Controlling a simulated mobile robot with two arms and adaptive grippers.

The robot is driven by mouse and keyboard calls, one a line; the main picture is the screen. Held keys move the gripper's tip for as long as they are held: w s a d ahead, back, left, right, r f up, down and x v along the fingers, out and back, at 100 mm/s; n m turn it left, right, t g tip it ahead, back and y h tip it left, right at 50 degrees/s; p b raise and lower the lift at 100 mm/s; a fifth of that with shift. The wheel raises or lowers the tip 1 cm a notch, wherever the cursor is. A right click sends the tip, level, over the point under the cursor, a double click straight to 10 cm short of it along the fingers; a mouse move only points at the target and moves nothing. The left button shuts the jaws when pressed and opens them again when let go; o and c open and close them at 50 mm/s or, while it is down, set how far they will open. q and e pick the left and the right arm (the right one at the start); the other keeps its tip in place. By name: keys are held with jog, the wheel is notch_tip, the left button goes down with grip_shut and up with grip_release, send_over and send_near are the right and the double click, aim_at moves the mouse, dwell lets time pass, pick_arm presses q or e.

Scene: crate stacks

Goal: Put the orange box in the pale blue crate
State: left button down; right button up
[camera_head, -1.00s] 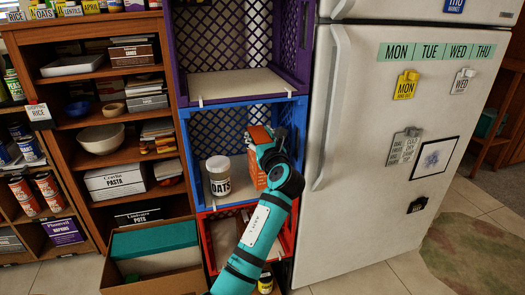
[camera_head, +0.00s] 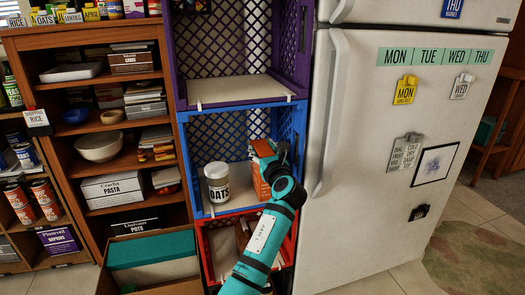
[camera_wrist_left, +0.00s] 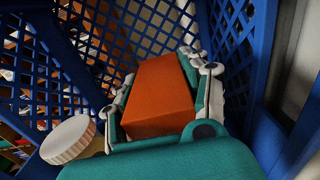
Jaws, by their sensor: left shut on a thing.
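The orange box (camera_head: 262,184) is upright inside a blue crate (camera_head: 189,160), the middle one of a stack, at its right side. The crate is a strong blue; I see no clearly pale blue one. My left gripper (camera_head: 270,160) reaches in from the front and is shut on the box. In the left wrist view the box (camera_wrist_left: 158,95) lies between the two fingers (camera_wrist_left: 160,80), with the crate's lattice walls (camera_wrist_left: 240,50) around it. I cannot tell whether the box touches the crate floor. My right gripper is not in view.
A white oats jar (camera_head: 217,184) stands left of the box in the same crate. A purple crate (camera_head: 175,60) is above and a red crate (camera_head: 290,250) below. A fridge (camera_head: 370,180) stands close on the right, a wooden shelf (camera_head: 160,120) on the left, an open carton (camera_head: 150,275) in front.

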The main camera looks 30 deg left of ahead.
pick_arm(q)
jog(key=c, duration=0.6)
grip_release()
